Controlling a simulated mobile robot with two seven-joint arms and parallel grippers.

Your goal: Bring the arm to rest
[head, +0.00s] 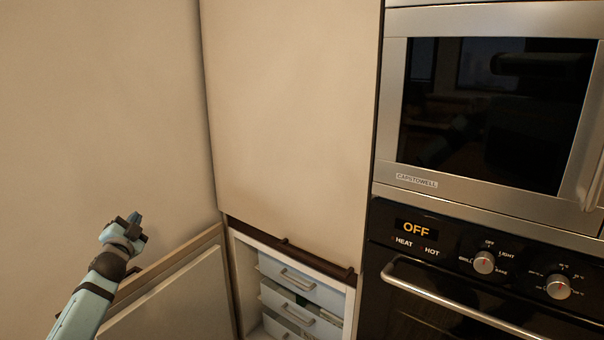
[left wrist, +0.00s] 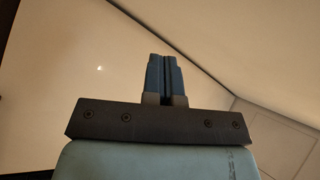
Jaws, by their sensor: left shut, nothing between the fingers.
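My left arm (head: 88,296) comes in from the lower left of the head view. My left gripper (head: 135,218) is at its end, in front of the plain beige wall and above the top edge of an open door. In the left wrist view the two blue fingers of the left gripper (left wrist: 165,74) lie together, shut, with nothing between them. My right gripper is not in either view.
An open fridge door (head: 170,300) stands below the left gripper. The open fridge compartment (head: 238,270) holds several white drawers (head: 300,283). A tall beige panel (head: 290,110) is above it. A microwave (head: 485,115) and an oven (head: 470,262) with a long handle stand at right.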

